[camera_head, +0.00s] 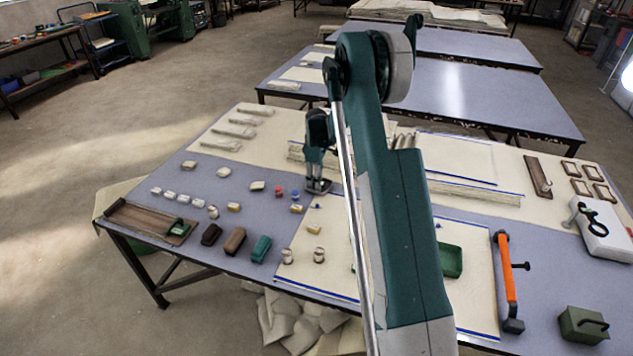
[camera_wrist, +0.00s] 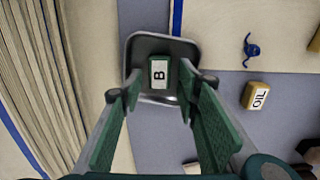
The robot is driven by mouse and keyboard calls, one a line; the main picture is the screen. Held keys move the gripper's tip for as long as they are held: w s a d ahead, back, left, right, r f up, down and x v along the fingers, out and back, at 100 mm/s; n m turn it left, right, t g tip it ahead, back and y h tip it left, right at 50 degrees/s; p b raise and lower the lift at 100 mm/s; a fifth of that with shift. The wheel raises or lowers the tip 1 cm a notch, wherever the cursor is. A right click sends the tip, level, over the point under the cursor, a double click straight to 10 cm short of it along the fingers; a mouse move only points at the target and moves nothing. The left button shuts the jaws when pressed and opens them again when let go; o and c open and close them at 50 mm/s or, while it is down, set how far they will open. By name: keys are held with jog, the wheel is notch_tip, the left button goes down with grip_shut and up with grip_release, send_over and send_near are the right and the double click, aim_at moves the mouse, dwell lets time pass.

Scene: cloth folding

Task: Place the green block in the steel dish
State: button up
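The green block (camera_wrist: 160,72), with a white label marked B, shows inside the outline of the steel dish (camera_wrist: 185,47) in the wrist view. It looks to lie on the dish floor, though its exact height is hard to judge. My gripper (camera_wrist: 160,78) is open above the dish, its two green fingers on either side of the block with gaps visible. In the head view my gripper (camera_head: 318,186) is low over the table; the block and most of the dish are hidden there.
A yellow block (camera_wrist: 257,96) labelled OIL and a small blue piece (camera_wrist: 251,49) lie to the right in the wrist view. Folded cloth (camera_wrist: 45,90) is on the left. In the head view, a brown tray (camera_head: 130,214) and several small blocks lie left of my gripper.

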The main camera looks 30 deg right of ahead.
notch_tip(320, 180, up, 12)
jog(key=p, duration=0.2)
jog(key=shift+r, duration=0.15)
dwell(0.5)
dwell(0.6)
